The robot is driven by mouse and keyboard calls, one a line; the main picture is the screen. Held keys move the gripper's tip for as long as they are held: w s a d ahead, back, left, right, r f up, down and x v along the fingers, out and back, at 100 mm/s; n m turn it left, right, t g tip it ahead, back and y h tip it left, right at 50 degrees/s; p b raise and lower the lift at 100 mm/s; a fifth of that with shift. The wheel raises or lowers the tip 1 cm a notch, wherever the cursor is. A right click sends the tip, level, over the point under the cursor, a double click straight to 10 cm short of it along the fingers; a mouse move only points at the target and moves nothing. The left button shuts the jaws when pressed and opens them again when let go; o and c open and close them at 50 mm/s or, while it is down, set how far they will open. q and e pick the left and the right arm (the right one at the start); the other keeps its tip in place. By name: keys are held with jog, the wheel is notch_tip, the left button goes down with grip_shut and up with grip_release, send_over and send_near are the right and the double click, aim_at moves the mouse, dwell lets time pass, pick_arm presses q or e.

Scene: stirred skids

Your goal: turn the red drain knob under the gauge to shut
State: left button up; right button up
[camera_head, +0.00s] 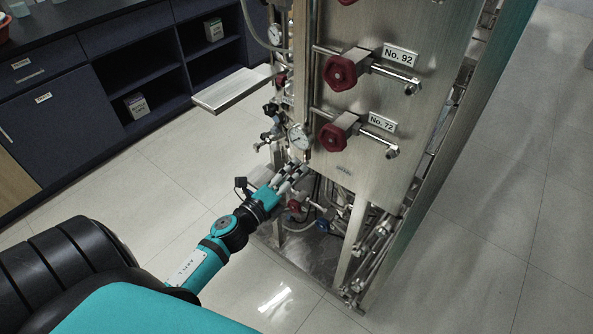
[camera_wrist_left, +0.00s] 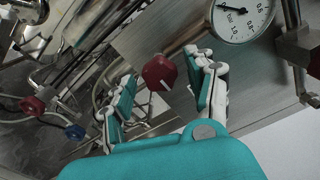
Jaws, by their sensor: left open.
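The red drain knob (camera_wrist_left: 159,72) has a white line on its face. In the left wrist view it sits on a metal pipe, below and left of a round white-faced gauge (camera_wrist_left: 240,14). The gauge also shows in the head view (camera_head: 298,137), where my gripper seems to hide the knob. My left gripper (camera_head: 293,177) is open, just below the gauge. In the left wrist view its fingers (camera_wrist_left: 164,94) stand on either side of the knob, with gaps visible; whether the knob lies fully between the pads I cannot tell. My right gripper is in neither view.
Another red knob (camera_wrist_left: 31,106) and a blue knob (camera_wrist_left: 74,132) sit lower on the skid. Larger red handwheels (camera_head: 340,73) are on the steel panel (camera_head: 430,50). A flat metal shelf (camera_head: 231,90) juts out left. Open floor (camera_head: 190,160) lies left.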

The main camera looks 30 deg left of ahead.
pick_arm(q)
jog(key=s, duration=1)
jog(key=shift+a, duration=0.4)
